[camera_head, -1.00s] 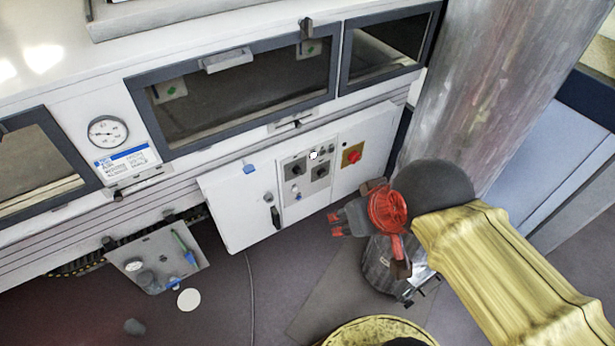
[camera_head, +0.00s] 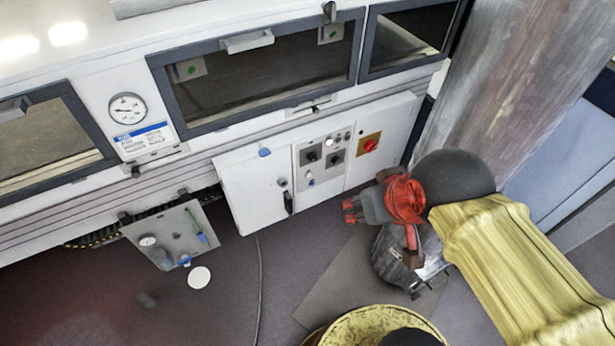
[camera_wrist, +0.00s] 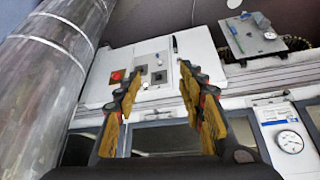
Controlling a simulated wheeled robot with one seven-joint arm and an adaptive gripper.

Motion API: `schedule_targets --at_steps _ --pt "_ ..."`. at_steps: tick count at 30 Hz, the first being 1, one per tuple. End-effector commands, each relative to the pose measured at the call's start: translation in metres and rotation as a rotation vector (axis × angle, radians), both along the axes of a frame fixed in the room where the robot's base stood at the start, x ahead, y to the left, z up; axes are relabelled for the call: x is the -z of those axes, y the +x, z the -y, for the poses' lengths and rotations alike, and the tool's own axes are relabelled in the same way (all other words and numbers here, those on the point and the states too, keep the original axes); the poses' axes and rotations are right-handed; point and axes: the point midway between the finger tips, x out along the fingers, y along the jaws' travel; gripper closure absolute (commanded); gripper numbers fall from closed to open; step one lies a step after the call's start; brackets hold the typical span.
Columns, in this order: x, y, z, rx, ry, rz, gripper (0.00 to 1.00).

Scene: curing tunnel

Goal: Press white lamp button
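The white lamp button (camera_head: 328,142) is a small bright round spot at the upper right of a grey control panel (camera_head: 310,178) on the white cabinet. My gripper (camera_head: 349,211) is below and to the right of the lamp in the head view, apart from the panel. In the wrist view my gripper (camera_wrist: 160,72) has its two fingers spread, with nothing between them.
A red knob on a yellow plate (camera_head: 369,145) sits right of the panel. Black knobs (camera_head: 334,157) lie just below the lamp. A cabinet door with a dark handle (camera_head: 288,202) is to the left. A large metal column (camera_head: 500,90) stands at the right. A hanging box (camera_head: 172,236) is lower left.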

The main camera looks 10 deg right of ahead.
Motion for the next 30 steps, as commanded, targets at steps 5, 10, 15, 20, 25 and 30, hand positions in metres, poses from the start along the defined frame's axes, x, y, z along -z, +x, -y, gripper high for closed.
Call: schedule_targets --at_steps 5,10,15,20,25,30 --pt "0.0000 0.0000 0.0000 0.000 0.000 0.000 0.62" --pt "0.0000 0.0000 0.0000 0.000 0.000 0.000 0.72" --pt "0.0000 0.0000 0.0000 0.000 0.000 0.000 0.82" --pt "0.0000 0.0000 0.0000 0.000 0.000 0.000 0.91" --pt "0.0000 0.0000 0.0000 0.000 0.000 0.000 1.00" --pt "0.0000 0.0000 0.0000 0.000 0.000 0.000 1.00"
